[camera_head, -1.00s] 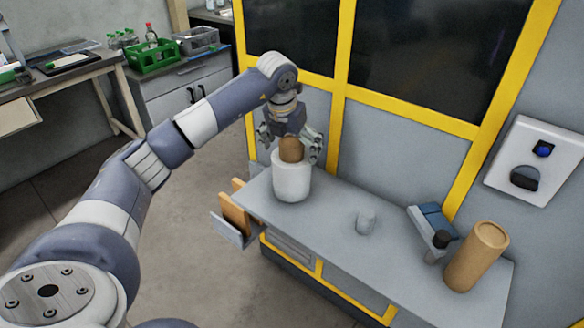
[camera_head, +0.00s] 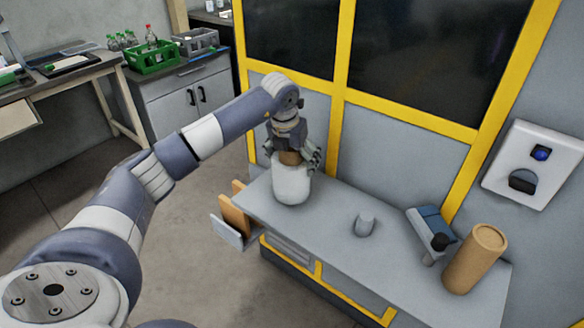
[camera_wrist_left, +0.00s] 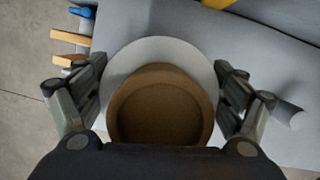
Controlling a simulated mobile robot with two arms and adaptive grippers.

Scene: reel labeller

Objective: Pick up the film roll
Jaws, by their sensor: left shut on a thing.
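The film roll (camera_head: 291,187) is a white cylinder with a brown core that sticks out of its top. It stands upright at the left end of the grey table (camera_head: 330,245). My left gripper (camera_head: 294,162) reaches down over it from above and is shut on its upper part. In the left wrist view the brown core (camera_wrist_left: 160,112) is between the fingers, and the white film (camera_wrist_left: 165,50) shows around it. The lower edge of the core is hidden by the gripper body. My right gripper is out of view.
A small grey-white piece (camera_head: 363,224) sits mid-table. A blue-grey device (camera_head: 432,230) and a brown tube (camera_head: 475,259) stand at the right end. A yellow-framed machine (camera_head: 400,110) rises behind. Orange and grey boards (camera_head: 233,220) stick out at the table's left edge.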

